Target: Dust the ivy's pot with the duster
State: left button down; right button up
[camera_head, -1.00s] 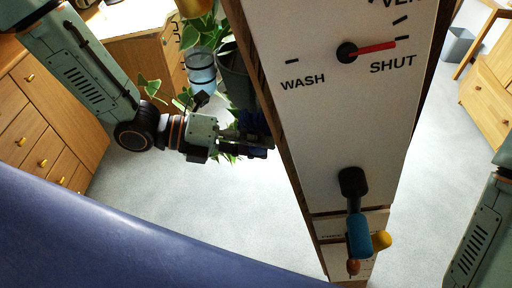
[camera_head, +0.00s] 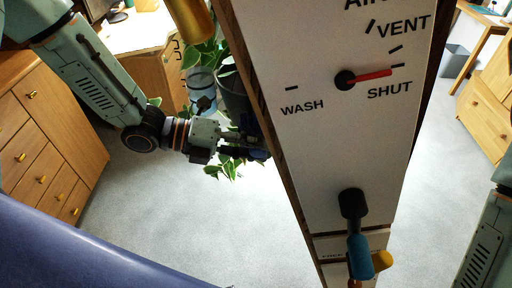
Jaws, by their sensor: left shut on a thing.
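The ivy (camera_head: 226,168) hangs green and white leaves around its dark grey pot (camera_head: 233,92), left of the tall panel, whose edge cuts across part of the view of it. My left gripper (camera_head: 256,146) is just below the pot in the picture, its fingers pointing right toward the panel's edge. It is shut on a dark blue thing, seemingly the duster (camera_head: 249,124), mostly hidden by the fingers and the panel. I cannot tell whether it touches the pot. My right arm shows at the right edge; its gripper is out of view.
A tall white panel (camera_head: 335,140) with a red pointer (camera_head: 372,75) at SHUT and a blue-handled lever (camera_head: 359,256) stands close in front. A wooden drawer cabinet (camera_head: 45,140) is at left. Grey floor (camera_head: 190,220) lies clear between cabinet and panel.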

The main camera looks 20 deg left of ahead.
aim_at(256, 132)
pick_arm(q)
jog(key=shift+w+a+r, duration=0.15)
jog(key=shift+w+a, duration=0.05)
jog(key=shift+w, duration=0.55)
jog(key=shift+r, duration=0.15)
jog(key=shift+s+d+r+p, duration=0.1)
jog(key=shift+s+r+p, duration=0.1)
jog(key=shift+r+p, duration=0.7)
jog(key=shift+s+r+p, duration=0.15)
jog(key=shift+r+p, duration=0.65)
jog(key=shift+r, duration=0.05)
jog(key=shift+w+f+b, duration=0.3)
jog(key=shift+f+b, duration=0.45)
jog(key=shift+f, duration=0.1)
jog(key=shift+w+f+b, duration=0.2)
jog(key=shift+f+b, duration=0.75)
jog(key=shift+f, duration=0.05)
jog(key=shift+w, duration=0.1)
